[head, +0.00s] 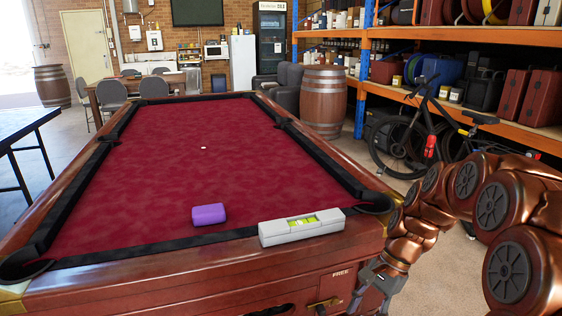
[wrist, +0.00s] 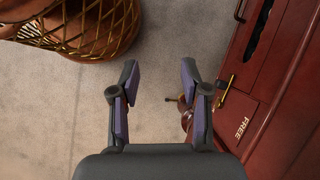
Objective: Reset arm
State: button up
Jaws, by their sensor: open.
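My arm reaches in from the right of the head view. My gripper (head: 376,290) hangs low at the right front corner of the pool table (head: 190,140), outside its wooden side. In the wrist view my gripper (wrist: 158,90) is open, with nothing between its purple-padded fingers and the concrete floor below. The table's reddish wooden side, marked FREE, is just right of the fingers. On the table's near end, a grey spirit level (head: 302,227) lies on the rail, and a purple block (head: 208,214) lies on the red cloth to its left.
A bicycle (head: 430,125), a barrel (head: 323,100) and loaded orange shelves (head: 480,35) stand to the right. A dark table (head: 25,122) is at left.

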jog(key=s+r+n+h+p, duration=0.4)
jog(key=s+r+n+p, duration=0.6)
jog(key=s+r+p, duration=0.5)
jog(key=s+r, duration=0.6)
jog(key=s, duration=0.3)
jog(key=shift+n+t+h, duration=0.3)
jog(key=shift+t, duration=0.1)
